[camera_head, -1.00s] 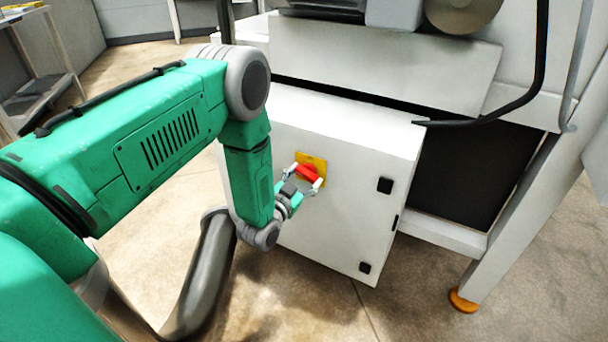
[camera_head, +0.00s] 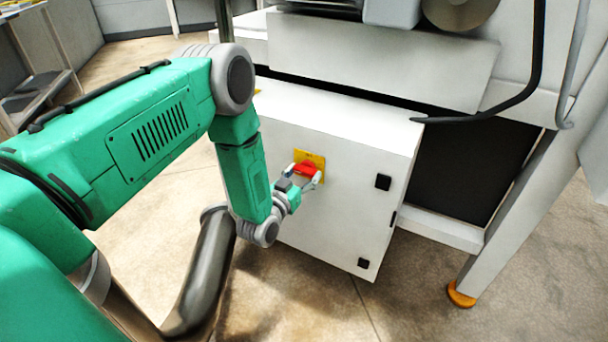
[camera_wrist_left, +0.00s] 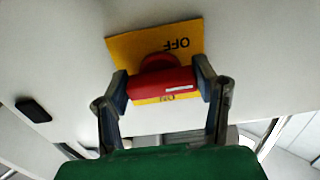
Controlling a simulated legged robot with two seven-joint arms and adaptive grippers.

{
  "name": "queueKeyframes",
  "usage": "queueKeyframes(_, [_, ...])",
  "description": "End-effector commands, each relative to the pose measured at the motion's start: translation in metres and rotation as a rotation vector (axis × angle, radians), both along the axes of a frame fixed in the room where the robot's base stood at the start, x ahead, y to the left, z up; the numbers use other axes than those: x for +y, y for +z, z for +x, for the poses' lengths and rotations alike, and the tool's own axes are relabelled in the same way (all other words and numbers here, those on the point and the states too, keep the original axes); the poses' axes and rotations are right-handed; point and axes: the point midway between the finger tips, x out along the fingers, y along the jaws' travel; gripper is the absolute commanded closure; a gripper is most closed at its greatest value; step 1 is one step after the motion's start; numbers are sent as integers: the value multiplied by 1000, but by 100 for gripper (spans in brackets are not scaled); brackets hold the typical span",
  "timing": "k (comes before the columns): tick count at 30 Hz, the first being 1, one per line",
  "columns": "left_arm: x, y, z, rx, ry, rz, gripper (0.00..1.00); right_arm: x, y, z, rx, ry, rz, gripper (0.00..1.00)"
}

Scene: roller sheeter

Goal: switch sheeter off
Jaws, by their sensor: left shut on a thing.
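The sheeter's switch is a red rotary knob (camera_head: 305,169) on a yellow plate (camera_head: 318,159), mounted on the front of a white cabinet (camera_head: 345,195). In the left wrist view the red knob (camera_wrist_left: 162,84) lies between the two fingers, and the yellow plate (camera_wrist_left: 185,32) shows the word OFF, upside down in this picture. My left gripper (camera_wrist_left: 163,88) is shut on the knob, one finger at each end of its bar. It also shows in the head view (camera_head: 306,177). The knob's bar lies nearly level in the head view. My right gripper is not in view.
The sheeter body (camera_head: 390,65) overhangs the cabinet. A shelf rack (camera_head: 40,85) stands far left.

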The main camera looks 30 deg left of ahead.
Motion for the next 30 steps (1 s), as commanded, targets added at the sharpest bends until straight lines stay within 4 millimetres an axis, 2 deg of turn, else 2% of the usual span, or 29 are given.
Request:
queueKeyframes(3, [-2, 1, 0, -4, -3, -4, 75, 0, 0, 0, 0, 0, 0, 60])
queueKeyframes(4, [-1, 1, 0, -4, -3, -4, 35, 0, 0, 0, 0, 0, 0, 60])
queueKeyframes(5, [-1, 1, 0, -4, -3, -4, 25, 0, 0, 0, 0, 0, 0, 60])
queueKeyframes(13, [1, 0, 0, -2, 0, -2, 24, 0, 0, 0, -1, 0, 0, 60])
queueKeyframes(17, [1, -1, -8, -1, 0, -2, 24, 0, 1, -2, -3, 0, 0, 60])
queueKeyframes(30, [-7, -2, -94, 2, -1, -3, 24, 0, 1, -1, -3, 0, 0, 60])
